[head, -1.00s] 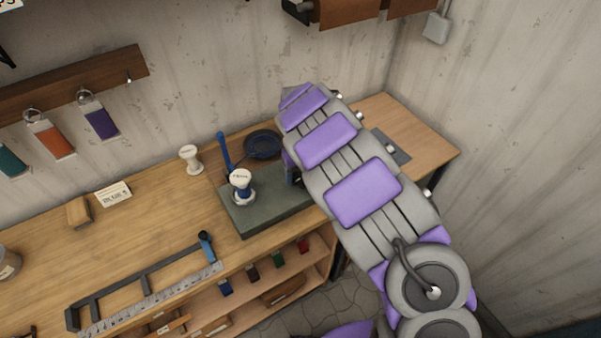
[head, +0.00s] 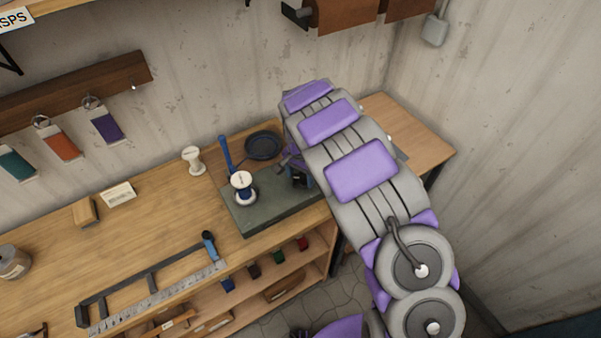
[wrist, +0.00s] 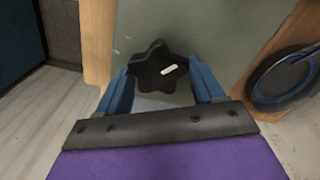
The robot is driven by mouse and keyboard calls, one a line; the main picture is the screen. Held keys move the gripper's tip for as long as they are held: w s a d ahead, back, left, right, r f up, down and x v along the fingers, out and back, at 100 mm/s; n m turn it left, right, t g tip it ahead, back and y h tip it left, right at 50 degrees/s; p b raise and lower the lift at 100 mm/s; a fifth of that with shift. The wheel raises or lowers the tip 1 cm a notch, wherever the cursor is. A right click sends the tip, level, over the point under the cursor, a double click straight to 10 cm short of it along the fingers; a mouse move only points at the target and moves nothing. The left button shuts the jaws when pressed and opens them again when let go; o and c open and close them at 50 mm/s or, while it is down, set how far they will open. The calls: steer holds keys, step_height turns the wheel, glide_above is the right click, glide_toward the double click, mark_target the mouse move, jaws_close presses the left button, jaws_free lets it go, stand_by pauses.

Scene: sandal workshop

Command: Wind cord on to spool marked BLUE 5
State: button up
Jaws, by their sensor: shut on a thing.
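A white-topped spool (head: 242,181) with blue cord around it stands upright on the green winder base (head: 268,213) on the bench. Its label is too small to read. A blue upright lever (head: 226,155) is behind it. In the wrist view, the blue fingers of my gripper (wrist: 162,82) are shut on a black star-shaped knob (wrist: 150,62) with a white mark. The green base shows beyond the knob. A black dish (head: 263,145) sits behind the base; in the wrist view a blue line of cord shows at the dish (wrist: 262,92). In the head view my arm hides the knob.
A bare white spool (head: 193,160) stands left of the winder. A bow-shaped tool (head: 150,277) and a ruler (head: 165,296) lie along the front edge. A tan block (head: 86,212) and a card (head: 118,195) lie farther left. A wall (head: 480,130) is close on the right.

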mark_target(300, 177)
steer(key=m, duration=0.7)
steer(key=shift+p, duration=0.4)
steer(key=m, duration=0.7)
steer(key=shift+w+r, duration=0.1)
steer(key=o, duration=1)
steer(key=shift+a, duration=0.1)
steer(key=shift+o, duration=0.2)
step_height(300, 177, up, 17)
steer(key=p, duration=0.1)
